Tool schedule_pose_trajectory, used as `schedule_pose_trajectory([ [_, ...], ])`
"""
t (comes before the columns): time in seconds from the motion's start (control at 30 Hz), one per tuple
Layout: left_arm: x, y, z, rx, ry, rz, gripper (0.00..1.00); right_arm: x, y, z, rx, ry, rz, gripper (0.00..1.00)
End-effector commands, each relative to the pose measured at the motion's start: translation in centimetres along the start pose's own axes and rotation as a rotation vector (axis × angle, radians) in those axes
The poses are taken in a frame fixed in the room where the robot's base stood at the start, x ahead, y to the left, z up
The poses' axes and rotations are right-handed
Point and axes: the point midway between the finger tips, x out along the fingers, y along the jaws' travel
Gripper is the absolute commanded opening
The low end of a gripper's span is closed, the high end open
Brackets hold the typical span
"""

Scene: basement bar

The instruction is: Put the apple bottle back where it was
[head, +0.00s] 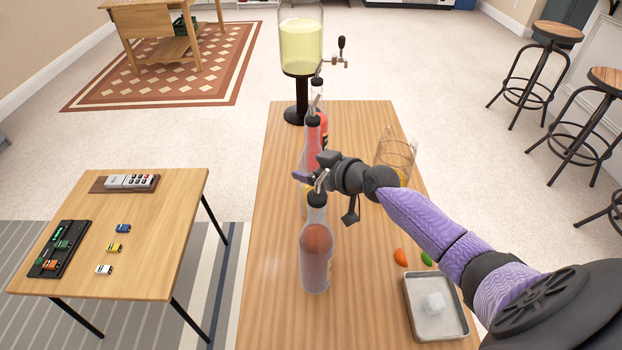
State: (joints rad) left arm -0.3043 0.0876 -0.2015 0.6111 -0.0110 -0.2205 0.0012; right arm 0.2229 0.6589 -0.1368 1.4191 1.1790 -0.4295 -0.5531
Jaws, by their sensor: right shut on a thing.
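My right gripper (310,168) reaches in from the right over the bar table and is shut at about neck height on a bottle with yellow-orange liquid (303,204). That bottle is mostly hidden by the gripper and the front bottle, so I cannot tell if its base touches the table. It looks like the apple bottle, but I can read no label. A clear bottle of brown-red liquid (316,255) stands upright in front of it. A bottle of red liquid (312,147) stands behind it, with another bottle (317,91) farther back. My left gripper is out of view.
A drink dispenser (301,45) stands at the table's (275,270) far end. A glass pitcher (396,152) is behind my right arm. A metal tray (451,324) with an ice cube, and orange and green pieces, lie at front right. A low side table (160,220) is left.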

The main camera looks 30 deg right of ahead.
Motion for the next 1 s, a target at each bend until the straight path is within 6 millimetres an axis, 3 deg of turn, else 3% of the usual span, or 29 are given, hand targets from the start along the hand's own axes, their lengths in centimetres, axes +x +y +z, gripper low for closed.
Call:
schedule_pose_trajectory([
  [0.03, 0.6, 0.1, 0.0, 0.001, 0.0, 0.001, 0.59, 0.3, 0.0, 0.7, 0.001, 0.002, 0.001, 0.0],
  [0.43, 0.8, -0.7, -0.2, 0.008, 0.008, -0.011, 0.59, 0.5, 0.0, 1.0, -0.001, 0.003, 0.001, 0.0],
  [0.47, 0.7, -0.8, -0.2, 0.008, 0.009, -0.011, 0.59, 0.4, 0.0, 1.0, -0.001, 0.0, 0.0, 0.93],
  [0.5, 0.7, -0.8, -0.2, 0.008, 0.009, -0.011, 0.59, 0.4, 0.0, 0.9, -0.001, 0.001, 0.0, 1.0],
  [0.8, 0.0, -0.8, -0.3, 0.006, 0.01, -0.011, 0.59, 0.1, 0.0, 0.3, 0.0, 0.002, 0.0, 1.0],
  [1.0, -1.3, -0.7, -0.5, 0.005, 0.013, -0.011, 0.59, -3.7, 0.0, 0.4, -0.002, -0.003, 0.0, 1.0],
])
